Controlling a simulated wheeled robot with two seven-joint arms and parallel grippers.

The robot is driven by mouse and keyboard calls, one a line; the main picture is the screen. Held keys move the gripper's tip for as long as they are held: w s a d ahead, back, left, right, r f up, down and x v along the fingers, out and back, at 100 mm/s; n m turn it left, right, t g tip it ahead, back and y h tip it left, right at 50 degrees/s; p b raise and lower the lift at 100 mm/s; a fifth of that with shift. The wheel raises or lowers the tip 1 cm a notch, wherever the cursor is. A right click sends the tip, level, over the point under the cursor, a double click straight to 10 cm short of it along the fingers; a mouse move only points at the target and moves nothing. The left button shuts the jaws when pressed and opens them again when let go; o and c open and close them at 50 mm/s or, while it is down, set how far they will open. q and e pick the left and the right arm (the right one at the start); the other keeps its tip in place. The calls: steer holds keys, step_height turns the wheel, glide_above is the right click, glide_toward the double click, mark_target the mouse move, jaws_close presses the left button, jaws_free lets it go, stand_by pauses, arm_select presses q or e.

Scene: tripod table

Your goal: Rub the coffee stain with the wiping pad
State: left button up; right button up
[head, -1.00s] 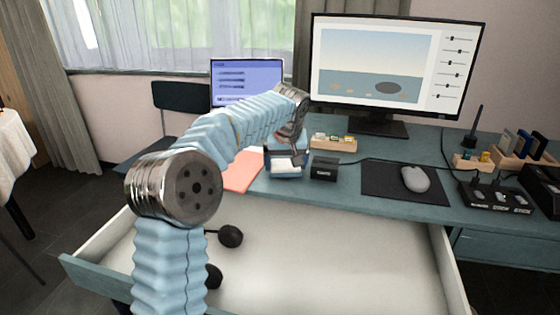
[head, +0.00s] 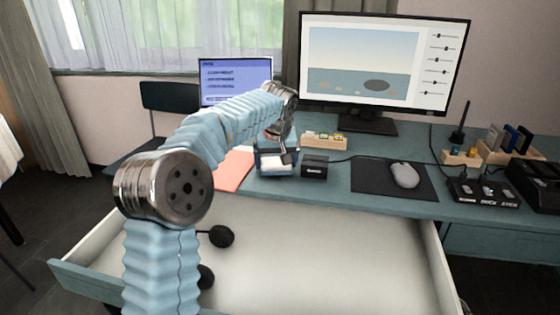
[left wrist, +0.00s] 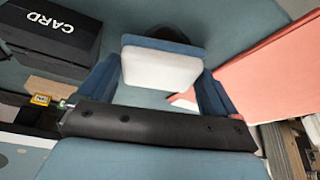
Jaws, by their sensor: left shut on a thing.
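My left gripper (left wrist: 155,85) is shut on the wiping pad (left wrist: 160,69), a white block with a blue back, with one blue finger on each side of it. In the head view my left gripper (head: 277,153) is low over the desk, with the white pad (head: 271,163) at its tip. I cannot tell whether the pad touches the desk. A dark round patch (left wrist: 178,33) shows in the left wrist view, partly hidden behind the pad; it may be the coffee stain. I cannot make out the stain in the head view. My right gripper is not in view.
A black card box (head: 315,166) stands just right of the gripper, and a coral folder (head: 233,171) lies to its left. A wooden tray (head: 324,139) and the monitor (head: 385,65) are behind. A mouse (head: 404,175) is at right. The drawer (head: 330,250) is open in front.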

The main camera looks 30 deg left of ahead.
arm_select(q)
steer(key=shift+s+a+f, duration=0.1)
steer(key=shift+s+a, duration=0.1)
steer(key=shift+a, duration=0.55)
steer(key=shift+s+a, duration=0.2)
steer(key=shift+a, duration=0.6)
steer(key=shift+s+a+f, duration=0.1)
steer(key=shift+s+a, duration=0.1)
steer(key=shift+a, duration=0.55)
steer(key=shift+r, duration=0.1)
step_height(320, 180, up, 6)
step_height(320, 180, up, 3)
